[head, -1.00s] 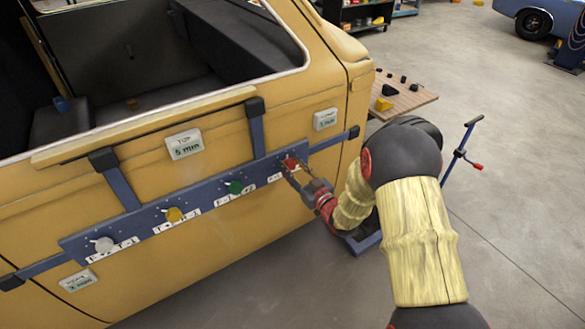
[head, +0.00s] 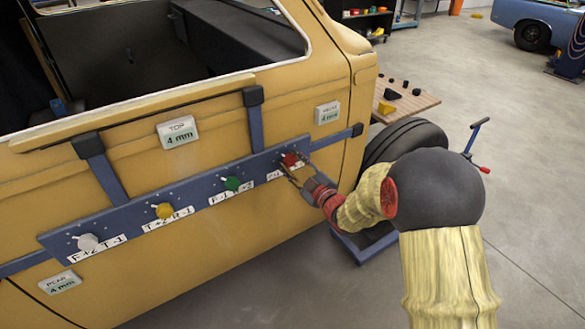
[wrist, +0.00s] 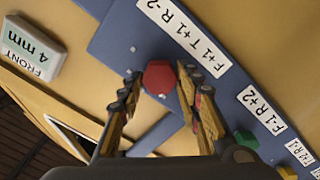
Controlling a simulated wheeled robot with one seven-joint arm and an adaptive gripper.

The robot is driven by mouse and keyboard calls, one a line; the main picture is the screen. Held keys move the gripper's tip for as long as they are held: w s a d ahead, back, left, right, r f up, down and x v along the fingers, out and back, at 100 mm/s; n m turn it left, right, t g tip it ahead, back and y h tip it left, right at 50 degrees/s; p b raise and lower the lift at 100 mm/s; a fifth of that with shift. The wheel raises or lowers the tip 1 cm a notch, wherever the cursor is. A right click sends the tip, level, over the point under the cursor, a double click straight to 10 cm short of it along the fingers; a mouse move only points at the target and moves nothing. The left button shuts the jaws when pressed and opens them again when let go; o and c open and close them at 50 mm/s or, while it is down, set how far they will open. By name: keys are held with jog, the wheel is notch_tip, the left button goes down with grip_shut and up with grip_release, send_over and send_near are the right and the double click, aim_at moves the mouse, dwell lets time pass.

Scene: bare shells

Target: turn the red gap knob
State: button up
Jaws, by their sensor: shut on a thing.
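The red knob (head: 290,160) is at the right end of a blue bar (head: 205,190) mounted across the yellow car door. My gripper (head: 292,168) reaches it from the lower right and is shut on it. In the wrist view the red knob (wrist: 159,78) shows as a hexagon between the two fingers of my gripper (wrist: 160,82). Its label (wrist: 184,37) reads F+1 T+1 R-2. The TOP display (head: 178,132), the FRONT display (wrist: 30,47) and the rear display (head: 59,283) each read 4 mm.
A green knob (head: 232,184), a yellow knob (head: 164,211) and a white knob (head: 88,242) line the bar to the left, each with a label. A wooden table (head: 408,103) with small dark parts and a tyre (head: 402,140) stand right of the car. Open floor lies farther right.

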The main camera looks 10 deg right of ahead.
jog(key=shift+n, duration=0.3)
jog(key=o, duration=1.1)
jog(key=shift+o, duration=0.2)
jog(key=shift+s, duration=0.1)
jog(key=v, duration=1.2)
